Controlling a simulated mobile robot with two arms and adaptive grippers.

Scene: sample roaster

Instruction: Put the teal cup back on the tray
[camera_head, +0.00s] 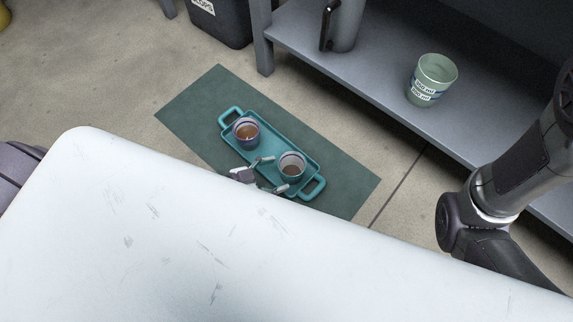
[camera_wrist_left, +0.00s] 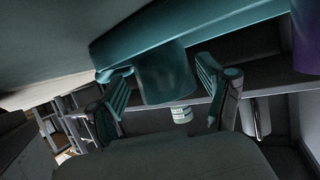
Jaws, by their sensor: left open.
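The teal tray (camera_head: 266,141) lies on a dark green mat on the floor. The teal cup (camera_head: 291,166) stands upright at the tray's right end, with brown contents. A purple cup (camera_head: 246,133) with brown liquid stands at the tray's left end. My left gripper (camera_head: 270,175) is open, its fingers on either side of the teal cup. The left wrist view, which looks upside down, shows the teal cup (camera_wrist_left: 165,75) between the open fingers and against the tray (camera_wrist_left: 190,28). Whether the fingers touch it I cannot tell. My right gripper is out of view.
The green mat (camera_head: 190,106) has bare room left of the tray. A grey low shelf (camera_head: 375,75) behind holds a pale green beaker (camera_head: 432,80) and a grey pitcher (camera_head: 345,25). A dark bin (camera_head: 222,22) stands at the back.

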